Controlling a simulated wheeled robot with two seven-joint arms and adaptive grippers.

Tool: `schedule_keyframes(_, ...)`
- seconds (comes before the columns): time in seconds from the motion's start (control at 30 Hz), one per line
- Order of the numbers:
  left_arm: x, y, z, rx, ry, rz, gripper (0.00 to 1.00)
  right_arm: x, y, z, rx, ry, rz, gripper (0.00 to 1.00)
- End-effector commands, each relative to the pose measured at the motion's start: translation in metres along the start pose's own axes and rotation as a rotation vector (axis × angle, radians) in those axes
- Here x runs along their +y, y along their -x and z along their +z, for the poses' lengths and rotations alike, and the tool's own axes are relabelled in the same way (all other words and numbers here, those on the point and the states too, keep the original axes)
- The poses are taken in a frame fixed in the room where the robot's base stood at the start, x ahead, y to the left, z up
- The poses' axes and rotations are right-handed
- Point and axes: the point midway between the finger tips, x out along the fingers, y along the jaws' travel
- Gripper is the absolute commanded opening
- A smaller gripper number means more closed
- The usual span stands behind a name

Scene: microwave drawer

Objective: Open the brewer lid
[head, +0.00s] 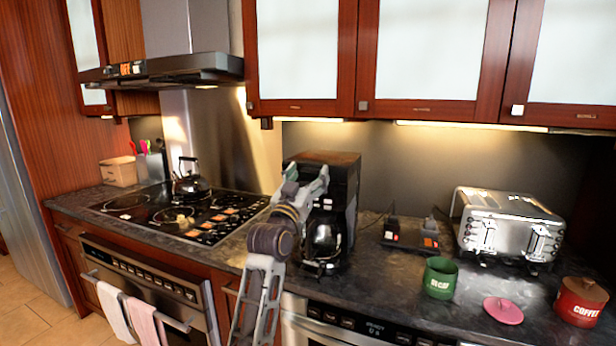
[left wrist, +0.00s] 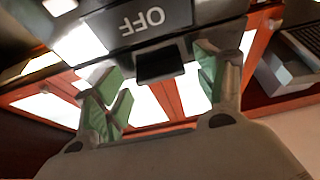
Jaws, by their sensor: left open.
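The black brewer (head: 347,190) stands upright on the dark counter, with a glass carafe (head: 324,241) in its lower front. Its top looks closed, and my gripper covers part of its upper front. My left gripper (head: 308,177) is open at the upper front of the brewer, its fingers spread. In the left wrist view the open fingers (left wrist: 160,80) have green pads. A small black tab (left wrist: 161,66) shows between them, below a dark panel marked OFF (left wrist: 140,20). I cannot tell whether the fingers touch the tab. My right gripper is out of view.
A stove (head: 180,212) with a kettle (head: 190,178) is left of the brewer. A toaster (head: 508,222), a green mug (head: 440,278), a pink lid (head: 503,310) and a red coffee canister (head: 581,302) stand to the right. Wall cabinets (head: 430,60) hang above.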

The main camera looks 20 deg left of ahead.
Motion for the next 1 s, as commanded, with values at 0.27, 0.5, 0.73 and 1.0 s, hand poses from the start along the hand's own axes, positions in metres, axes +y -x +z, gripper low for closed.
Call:
schedule_keyframes(0.27,0.0001,0.0002,0.0,0.0,0.0,0.0,0.44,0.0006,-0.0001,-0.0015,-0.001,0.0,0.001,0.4)
schedule_keyframes(0.5,0.0,0.0002,0.0,0.0,0.0,0.0,0.14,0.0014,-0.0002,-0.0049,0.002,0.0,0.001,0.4)
schedule_keyframes(0.73,0.0,0.0,-0.0007,0.0,0.0,0.0,0.07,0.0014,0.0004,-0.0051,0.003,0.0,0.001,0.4)
schedule_keyframes(1.0,-0.0001,-0.0026,-0.0085,0.002,-0.001,0.0,0.07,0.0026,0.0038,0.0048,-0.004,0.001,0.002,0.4)
